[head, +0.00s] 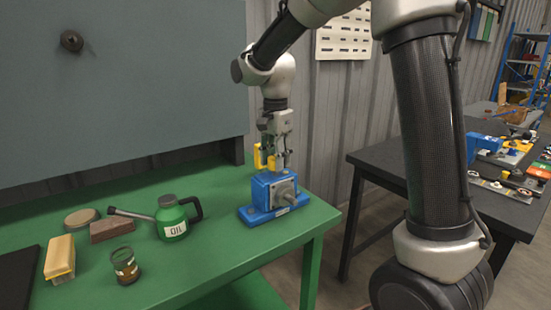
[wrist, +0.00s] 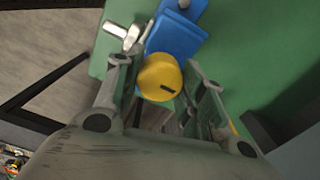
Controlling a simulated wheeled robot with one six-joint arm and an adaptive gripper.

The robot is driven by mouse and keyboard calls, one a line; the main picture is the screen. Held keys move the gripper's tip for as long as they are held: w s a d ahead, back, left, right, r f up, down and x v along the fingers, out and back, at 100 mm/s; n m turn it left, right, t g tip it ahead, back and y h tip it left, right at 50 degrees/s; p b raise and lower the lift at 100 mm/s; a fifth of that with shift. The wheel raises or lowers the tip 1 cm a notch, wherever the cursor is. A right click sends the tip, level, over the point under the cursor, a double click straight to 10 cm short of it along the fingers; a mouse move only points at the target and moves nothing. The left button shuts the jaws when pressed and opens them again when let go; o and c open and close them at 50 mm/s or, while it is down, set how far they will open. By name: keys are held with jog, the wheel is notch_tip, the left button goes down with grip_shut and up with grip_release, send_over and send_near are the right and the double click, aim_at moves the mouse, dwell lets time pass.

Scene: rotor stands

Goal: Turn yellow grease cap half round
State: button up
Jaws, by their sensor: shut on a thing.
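The yellow grease cap (wrist: 160,77) is a round knob with a short dark mark on its face. It sits between the two fingers of my gripper (wrist: 158,70) in the wrist view. My gripper is shut on it. A blue gearbox housing (head: 270,191) stands at the right end of the green bench, with a grey shaft at its front. The housing (wrist: 177,32) also shows beyond the cap in the wrist view. In the head view my gripper (head: 278,162) points straight down over the housing, and the fingers hide the cap there or leave it unclear.
A dark table (head: 400,155) with parts stands at the right.

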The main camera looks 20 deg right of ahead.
jog(key=o, duration=1)
jog(key=shift+r, duration=0.1)
notch_tip(320, 180, up, 12)
